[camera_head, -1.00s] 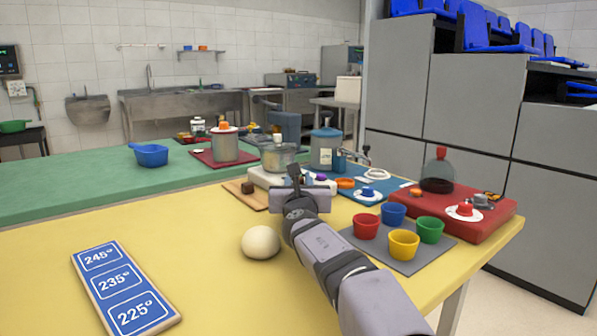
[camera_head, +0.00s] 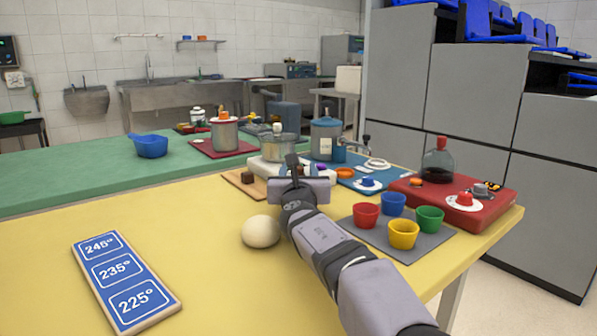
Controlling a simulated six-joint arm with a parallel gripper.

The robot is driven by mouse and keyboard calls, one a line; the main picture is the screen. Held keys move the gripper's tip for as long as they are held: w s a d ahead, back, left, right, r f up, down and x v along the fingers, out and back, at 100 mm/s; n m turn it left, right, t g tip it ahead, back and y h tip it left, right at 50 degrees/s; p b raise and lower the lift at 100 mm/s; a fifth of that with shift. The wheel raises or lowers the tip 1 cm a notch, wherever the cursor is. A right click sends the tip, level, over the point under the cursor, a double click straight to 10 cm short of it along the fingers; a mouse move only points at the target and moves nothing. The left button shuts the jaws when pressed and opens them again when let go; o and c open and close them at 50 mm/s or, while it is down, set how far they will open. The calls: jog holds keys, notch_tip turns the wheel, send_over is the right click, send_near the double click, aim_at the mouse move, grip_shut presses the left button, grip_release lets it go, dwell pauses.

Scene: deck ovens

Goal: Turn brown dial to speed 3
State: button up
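A small dark brown knob (camera_head: 247,177), which may be the brown dial, sits on a wooden board (camera_head: 236,182) left of my gripper. Its speed marks are too small to read. My gripper (camera_head: 292,163) is seen from behind, in front of the white base (camera_head: 262,168) that carries a grey pot. It hides part of that base. Its fingers show as one dark shape, so I cannot see whether they are open or shut.
A pale ball (camera_head: 261,231) lies close left of my arm. Several coloured cups stand on a grey mat (camera_head: 372,240) to its right. A red board (camera_head: 412,190) holds a flask and dials. A temperature sign (camera_head: 122,281) lies front left; the yellow table between is clear.

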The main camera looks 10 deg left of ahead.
aim_at(298, 169)
jog(key=shift+s, duration=0.5)
jog(key=s, duration=0.1)
jog(key=s+b, duration=0.1)
jog(key=s, duration=0.1)
jog(key=shift+s+d+r, duration=0.2)
jog(key=shift+d, duration=0.15)
notch_tip(298, 169, up, 7)
jog(key=p, duration=0.5)
jog(key=shift+w+f, duration=0.15)
jog(key=shift+f, duration=0.05)
jog(key=shift+r, duration=0.1)
jog(key=shift+c, duration=0.2)
